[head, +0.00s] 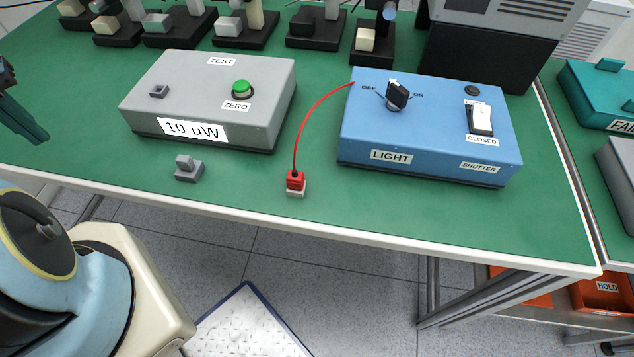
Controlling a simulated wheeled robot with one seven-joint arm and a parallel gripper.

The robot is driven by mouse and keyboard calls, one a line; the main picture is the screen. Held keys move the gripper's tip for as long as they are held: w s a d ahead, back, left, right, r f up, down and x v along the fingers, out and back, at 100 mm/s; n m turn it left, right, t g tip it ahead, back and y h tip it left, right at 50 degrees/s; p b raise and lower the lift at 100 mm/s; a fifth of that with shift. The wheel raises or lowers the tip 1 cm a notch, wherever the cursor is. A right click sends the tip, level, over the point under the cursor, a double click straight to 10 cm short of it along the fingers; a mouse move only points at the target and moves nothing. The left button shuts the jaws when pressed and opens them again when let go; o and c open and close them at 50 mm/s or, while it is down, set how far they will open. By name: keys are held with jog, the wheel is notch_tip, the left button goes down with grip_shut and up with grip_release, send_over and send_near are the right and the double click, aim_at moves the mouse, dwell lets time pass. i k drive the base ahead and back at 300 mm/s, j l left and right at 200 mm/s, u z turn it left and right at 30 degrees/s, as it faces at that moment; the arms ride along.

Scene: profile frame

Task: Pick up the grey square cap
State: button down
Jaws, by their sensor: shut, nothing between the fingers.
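The grey square cap (187,170), a small block with a raised grip on top, sits upright on the green bench top (240,185). It is in front of the grey test box (205,98), near the bench's front edge. My gripper (38,134) shows at the left edge, partly cut off by the frame. It is shut and empty, up and to the left of the cap and clearly apart from it.
A red plug (295,181) with a red cable (307,122) stands right of the cap. The cable runs to the blue light box (430,127). Several dark-based fixtures line the back. Bare bench surrounds the cap. A teal box (600,95) is at far right.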

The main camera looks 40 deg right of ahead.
aim_at(189, 169)
jog(key=z, duration=1.65)
